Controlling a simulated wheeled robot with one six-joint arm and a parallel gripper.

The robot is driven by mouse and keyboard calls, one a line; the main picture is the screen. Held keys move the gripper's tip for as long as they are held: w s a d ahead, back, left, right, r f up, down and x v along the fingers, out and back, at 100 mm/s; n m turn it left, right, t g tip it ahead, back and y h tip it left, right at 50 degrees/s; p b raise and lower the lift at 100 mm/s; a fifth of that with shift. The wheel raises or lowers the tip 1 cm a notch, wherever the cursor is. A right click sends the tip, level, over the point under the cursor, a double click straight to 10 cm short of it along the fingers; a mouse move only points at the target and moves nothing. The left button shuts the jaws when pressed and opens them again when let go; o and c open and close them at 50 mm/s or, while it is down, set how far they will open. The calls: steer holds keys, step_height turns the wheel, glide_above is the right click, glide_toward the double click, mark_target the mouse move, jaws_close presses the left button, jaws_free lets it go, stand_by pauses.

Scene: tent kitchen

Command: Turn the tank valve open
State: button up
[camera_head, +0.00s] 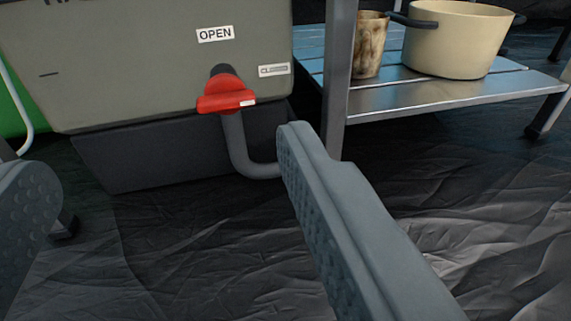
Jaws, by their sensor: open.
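The tank (140,62) is a grey-green box on a dark base at the upper left. Its valve has a red handle (226,97) lying roughly level across a dark stem, with a white mark at its right end. An OPEN label (215,34) is above the handle, and a second label (274,70), beginning CL, is to its right. A grey pipe (236,145) bends down from the valve to the right. My gripper (168,160) is open and empty. Its fingers are wide apart, and the handle appears between and beyond them, not touched.
A metal slatted shelf (440,98) with an upright post (338,75) stands right of the tank. It holds a cream pot (455,42) and a brown mottled cup (369,45). The dark, wrinkled floor (170,250) is clear in front of the tank.

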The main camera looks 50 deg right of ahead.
glide_toward(226, 104)
steer(key=shift+h, duration=0.3)
steer(key=x, duration=1.1)
steer(key=shift+a+f, duration=0.15)
steer(key=shift+c, duration=0.5)
steer(key=c, duration=0.9)
steer(key=shift+n, duration=0.3)
